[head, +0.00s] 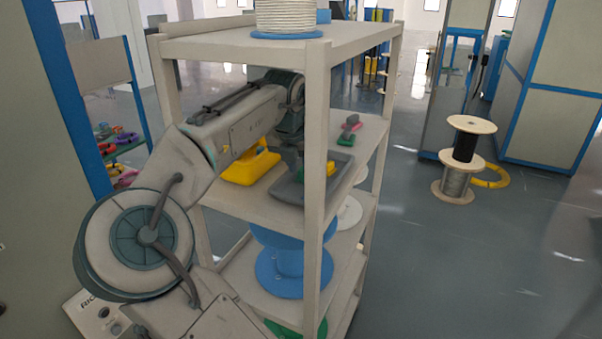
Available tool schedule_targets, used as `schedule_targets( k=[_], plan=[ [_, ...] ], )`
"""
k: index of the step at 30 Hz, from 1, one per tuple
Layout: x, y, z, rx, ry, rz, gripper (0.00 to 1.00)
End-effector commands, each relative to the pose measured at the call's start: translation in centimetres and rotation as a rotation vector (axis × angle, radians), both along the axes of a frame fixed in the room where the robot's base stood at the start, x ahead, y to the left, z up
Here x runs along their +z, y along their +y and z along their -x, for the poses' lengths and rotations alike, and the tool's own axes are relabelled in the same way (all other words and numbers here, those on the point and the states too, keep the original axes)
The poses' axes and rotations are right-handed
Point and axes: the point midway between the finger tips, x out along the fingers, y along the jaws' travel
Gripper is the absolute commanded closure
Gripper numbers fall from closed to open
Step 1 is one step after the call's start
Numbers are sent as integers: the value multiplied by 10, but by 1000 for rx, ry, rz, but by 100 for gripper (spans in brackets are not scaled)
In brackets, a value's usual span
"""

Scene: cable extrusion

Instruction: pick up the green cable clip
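A small green piece (330,168), which looks like the green cable clip, shows just right of the shelf's front post, at the grey tray (341,162) on the middle shelf. The post covers part of it. My arm reaches into the shelf from the left, and its wrist bends down over the tray. My gripper (299,162) is a small dark shape just left of the post, close to the green piece. Its fingers are mostly hidden, so I cannot tell whether they are open, shut, or touching the piece.
The beige shelf rack (316,120) has posts close around my arm. A yellow object (250,167) lies left of the tray, and a pink and green object (349,130) behind it. A blue spool (290,265) stands below. Floor on the right is clear before stacked spools (465,147).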

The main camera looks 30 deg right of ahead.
Motion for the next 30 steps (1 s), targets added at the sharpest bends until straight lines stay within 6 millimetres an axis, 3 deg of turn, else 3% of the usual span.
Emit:
schedule_targets(
  k=[11,14,30],
  plan=[
    [-11,-3,-3,1,0,1,76],
    [-11,-3,-3,1,0,1,100],
    [-5,-3,-3,1,-1,2,100]
  ],
)
